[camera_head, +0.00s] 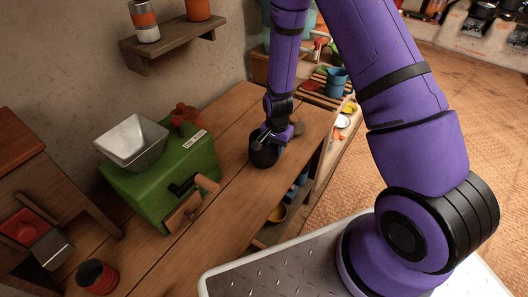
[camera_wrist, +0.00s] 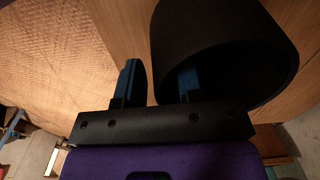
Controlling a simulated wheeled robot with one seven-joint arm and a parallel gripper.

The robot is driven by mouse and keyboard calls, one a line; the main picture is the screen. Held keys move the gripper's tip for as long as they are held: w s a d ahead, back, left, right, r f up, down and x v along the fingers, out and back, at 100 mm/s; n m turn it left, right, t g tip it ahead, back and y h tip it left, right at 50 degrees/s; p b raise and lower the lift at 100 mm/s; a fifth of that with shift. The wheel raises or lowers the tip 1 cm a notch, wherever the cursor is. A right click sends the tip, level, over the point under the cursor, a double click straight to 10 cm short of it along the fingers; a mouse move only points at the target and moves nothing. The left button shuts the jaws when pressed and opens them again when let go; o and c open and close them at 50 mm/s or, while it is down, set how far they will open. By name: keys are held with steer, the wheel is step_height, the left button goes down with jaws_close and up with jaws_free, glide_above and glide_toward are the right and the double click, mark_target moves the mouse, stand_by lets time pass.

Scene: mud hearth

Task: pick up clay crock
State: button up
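The clay crock is a dark, round, open-mouthed pot (camera_head: 262,157) standing on the wooden bench. It also fills the upper right of the wrist view (camera_wrist: 275,50). My gripper (camera_head: 272,137) is over the crock from above. In the wrist view my gripper (camera_wrist: 159,70) has its fingers apart. One finger is inside the crock's mouth and the other is outside, with the near wall between them. A gap shows between the outer finger and the wall. The inside of the crock is too dark to make out.
A green box machine (camera_head: 160,180) with a grey hopper (camera_head: 134,142) and wooden handles stands on the bench (camera_head: 222,222) left of the crock. A red-and-black can (camera_head: 97,277) stands at the front. A wall shelf (camera_head: 172,43) hangs above. Shelves with dishes lie to the right.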

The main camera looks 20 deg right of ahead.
steer(key=shift+f, duration=0.25)
steer(key=shift+c, duration=0.3)
jaws_close()
steer(key=shift+r, duration=0.1)
